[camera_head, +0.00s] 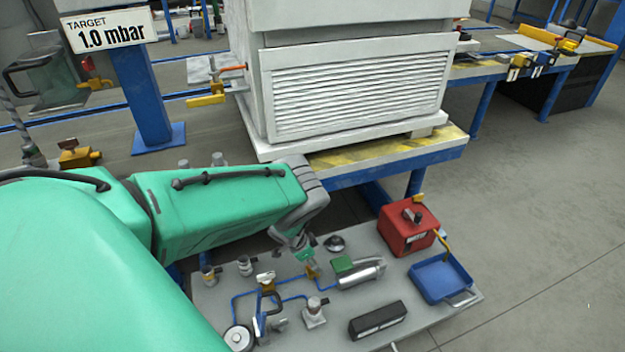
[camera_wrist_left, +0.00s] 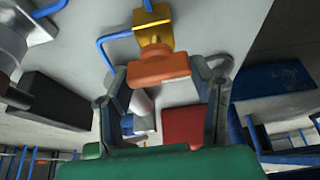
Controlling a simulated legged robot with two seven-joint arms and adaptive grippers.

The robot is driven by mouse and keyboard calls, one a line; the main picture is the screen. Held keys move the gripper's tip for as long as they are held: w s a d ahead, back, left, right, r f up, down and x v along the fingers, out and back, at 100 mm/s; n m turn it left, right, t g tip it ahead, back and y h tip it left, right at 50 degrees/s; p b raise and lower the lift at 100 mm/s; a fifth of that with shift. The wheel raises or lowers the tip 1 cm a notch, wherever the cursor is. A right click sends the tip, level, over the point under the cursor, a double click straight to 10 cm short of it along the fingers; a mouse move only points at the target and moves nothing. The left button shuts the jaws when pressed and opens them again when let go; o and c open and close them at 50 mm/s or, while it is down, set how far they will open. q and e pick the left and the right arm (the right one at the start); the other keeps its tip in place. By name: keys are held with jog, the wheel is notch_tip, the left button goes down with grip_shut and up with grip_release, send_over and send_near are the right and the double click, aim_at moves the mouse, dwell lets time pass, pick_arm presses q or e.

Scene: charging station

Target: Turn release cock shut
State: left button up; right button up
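A brass-yellow cock with an orange handle (camera_wrist_left: 158,69) sits on a blue pipe in the left wrist view. I take it for the release cock; its brass body (camera_head: 312,271) shows just below my gripper in the head view, with the handle mostly hidden there. My left gripper (camera_wrist_left: 160,72) is open, with one finger on each side of the orange handle. Small gaps seem to remain between the fingers and the handle; I cannot tell if either touches. In the head view my left gripper (camera_head: 302,252) is over the grey panel. My right gripper is not in view.
The grey panel (camera_head: 218,308) carries blue pipes, a green-and-silver cylinder (camera_head: 358,272), a black box (camera_head: 377,320), a gauge (camera_head: 239,338), a red box (camera_head: 407,228) and a blue tray (camera_head: 441,277). A large white cabinet (camera_head: 355,85) stands behind. Floor at right is clear.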

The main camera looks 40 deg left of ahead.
pick_arm(q)
jog(key=shift+s+a+f, duration=0.25)
jog(key=shift+s+f, duration=0.15)
jog(key=shift+d+r, duration=0.15)
jog(key=shift+d, duration=0.25)
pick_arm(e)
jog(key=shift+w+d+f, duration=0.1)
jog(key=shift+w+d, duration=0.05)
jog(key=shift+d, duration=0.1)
pick_arm(q)
jog(key=shift+a, duration=0.15)
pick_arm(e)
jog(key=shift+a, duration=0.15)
